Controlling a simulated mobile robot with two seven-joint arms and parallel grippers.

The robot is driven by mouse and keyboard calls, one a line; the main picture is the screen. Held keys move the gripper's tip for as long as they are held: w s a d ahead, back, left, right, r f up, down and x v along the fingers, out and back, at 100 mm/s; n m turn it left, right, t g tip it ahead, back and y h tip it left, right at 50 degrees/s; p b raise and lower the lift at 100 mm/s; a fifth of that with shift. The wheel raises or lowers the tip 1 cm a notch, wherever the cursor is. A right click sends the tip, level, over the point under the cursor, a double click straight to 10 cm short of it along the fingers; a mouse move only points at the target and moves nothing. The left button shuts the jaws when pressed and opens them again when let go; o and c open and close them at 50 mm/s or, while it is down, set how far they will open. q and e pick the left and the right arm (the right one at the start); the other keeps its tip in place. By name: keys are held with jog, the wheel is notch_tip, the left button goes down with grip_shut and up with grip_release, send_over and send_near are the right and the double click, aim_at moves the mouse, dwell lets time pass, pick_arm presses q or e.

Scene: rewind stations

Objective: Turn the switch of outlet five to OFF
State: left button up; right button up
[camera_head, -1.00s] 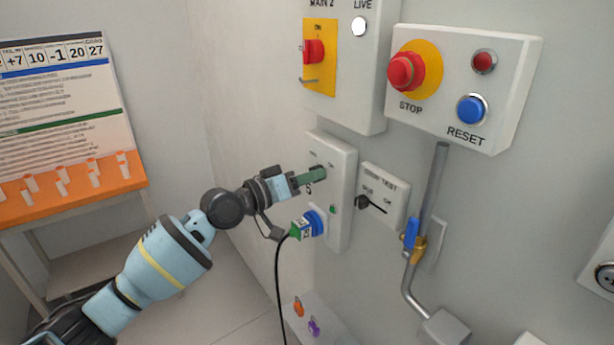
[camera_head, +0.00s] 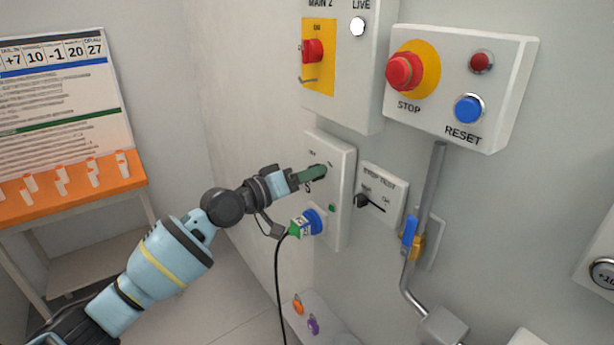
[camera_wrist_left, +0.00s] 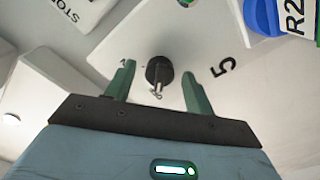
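Outlet five is a white wall box (camera_head: 340,215) in the head view; its printed 5 shows in the left wrist view, right of the switch. Its switch is a round black knob (camera_wrist_left: 158,69) with a small metal piece hanging at its lower side. My left gripper (camera_wrist_left: 159,76) is open, with one green finger on each side of the knob; I cannot tell whether they touch it. In the head view, the left gripper (camera_head: 318,172) is at the upper part of the box and mostly hides the knob. My right gripper is not in view.
A blue plug (camera_head: 312,222) with a black cable sits below the gripper. A small test box (camera_head: 382,193) is to the right. Above are the main switch box (camera_head: 352,100) and the STOP/RESET box (camera_head: 510,90). A pipe with a blue-handled valve (camera_head: 411,235) runs down the right.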

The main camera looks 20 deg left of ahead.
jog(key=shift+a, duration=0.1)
pick_arm(q)
jog(key=v, duration=0.7)
jog(key=shift+s+a+b, duration=0.25)
jog(key=shift+s+b, duration=0.05)
jog(key=shift+b, duration=0.05)
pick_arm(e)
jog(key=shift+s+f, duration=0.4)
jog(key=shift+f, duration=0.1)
